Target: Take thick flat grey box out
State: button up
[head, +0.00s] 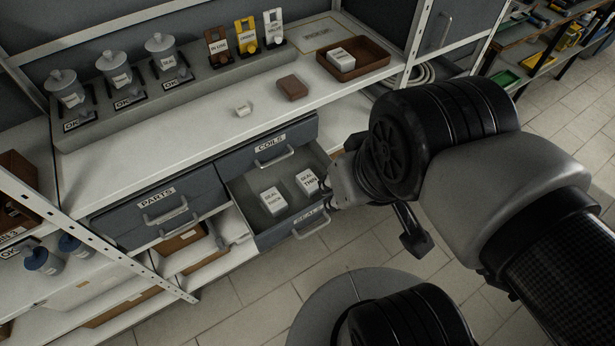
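An open drawer (248,214) below the COILS drawer holds two small pale boxes. The left box (272,200) has a label that seems to read SEAL THICK. The right box (306,181) has a label that seems to read SEAL THIN. My gripper (326,190) is at the drawer's right side, close beside the right box and apart from the left one. Its fingers are small and dark here, and part of the gripper is hidden behind my arm. I cannot tell whether it touches the right box or how far its fingers are spread.
The COILS drawer (267,147) and PARTS drawer (160,207) are shut. The white worktop (190,142) above carries a small white block (243,109), a brown block (292,88) and a brown tray (378,64) with a pale box. A slanted shelf post (90,238) stands at left.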

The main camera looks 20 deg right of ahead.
aim_at(274, 201)
jog(key=i+l, duration=0.35)
jog(key=u, duration=0.4)
jog(key=i+l+u, duration=0.1)
jog(key=u, duration=0.3)
jog(key=l+u, duration=0.15)
jog(key=u, duration=0.3)
jog(key=l+u, duration=0.1)
jog(key=u, duration=0.3)
